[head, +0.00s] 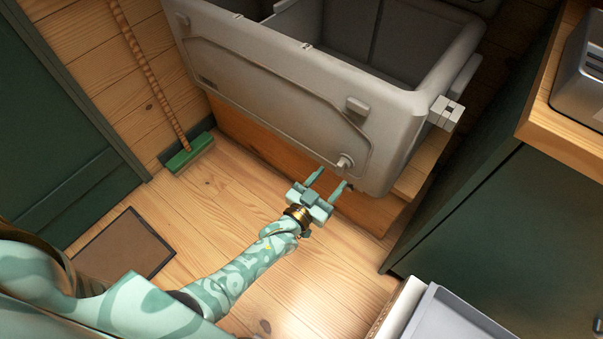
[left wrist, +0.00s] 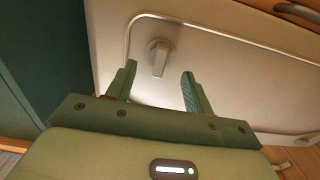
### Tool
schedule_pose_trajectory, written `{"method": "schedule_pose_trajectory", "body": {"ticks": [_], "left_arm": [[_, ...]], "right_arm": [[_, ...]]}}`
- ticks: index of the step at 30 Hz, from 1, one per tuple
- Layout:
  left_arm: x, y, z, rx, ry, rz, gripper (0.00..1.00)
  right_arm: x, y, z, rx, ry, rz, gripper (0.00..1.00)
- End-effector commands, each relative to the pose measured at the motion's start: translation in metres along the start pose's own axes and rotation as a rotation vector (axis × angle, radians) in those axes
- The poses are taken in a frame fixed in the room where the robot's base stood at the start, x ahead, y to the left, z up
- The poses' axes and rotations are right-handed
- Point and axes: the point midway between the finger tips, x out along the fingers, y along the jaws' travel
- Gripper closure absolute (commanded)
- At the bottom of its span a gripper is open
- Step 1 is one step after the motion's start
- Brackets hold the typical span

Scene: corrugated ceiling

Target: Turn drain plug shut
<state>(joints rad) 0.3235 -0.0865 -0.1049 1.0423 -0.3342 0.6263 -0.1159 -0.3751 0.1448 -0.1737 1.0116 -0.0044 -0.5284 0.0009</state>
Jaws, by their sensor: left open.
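The drain plug (head: 344,162) is a small light knob low on the front wall of a large grey cooler (head: 270,85), near its lower right corner. In the left wrist view the drain plug (left wrist: 158,56) shows as a grey handle standing out from the wall, roughly upright and slightly tilted. My left gripper (head: 329,179) is open and empty, just short of the plug. In the left wrist view its two fingers (left wrist: 157,82) point at the wall, with the plug ahead between them and no contact visible. My right gripper is not in view.
The cooler stands open on a wooden base (head: 262,148). A dark green cabinet (head: 475,215) is close on the right. A green broom (head: 188,152) leans at the left, and a brown mat (head: 124,245) lies on the floor. A grey tray (head: 455,316) is at the lower right.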

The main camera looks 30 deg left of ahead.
Motion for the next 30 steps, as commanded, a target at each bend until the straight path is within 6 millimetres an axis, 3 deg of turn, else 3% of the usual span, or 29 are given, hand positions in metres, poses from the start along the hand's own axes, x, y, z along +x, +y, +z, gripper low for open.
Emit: {"method": "schedule_pose_trajectory", "body": {"ticks": [3, 12, 18, 30], "left_arm": [[-0.033, 0.000, -0.007, 0.002, 0.003, 0.000, 0.48], [-0.100, 0.000, -0.002, 0.001, 0.000, 0.000, 0.48], [-0.114, 0.000, 0.000, 0.001, 0.000, 0.000, 0.48], [-0.115, 0.000, 0.001, 0.001, -0.001, 0.000, 0.48]], "right_arm": [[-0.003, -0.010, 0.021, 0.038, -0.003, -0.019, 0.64], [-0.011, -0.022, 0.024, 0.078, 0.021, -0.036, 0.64], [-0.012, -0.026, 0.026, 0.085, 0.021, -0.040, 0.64], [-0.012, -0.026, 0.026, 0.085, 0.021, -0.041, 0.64]]}}
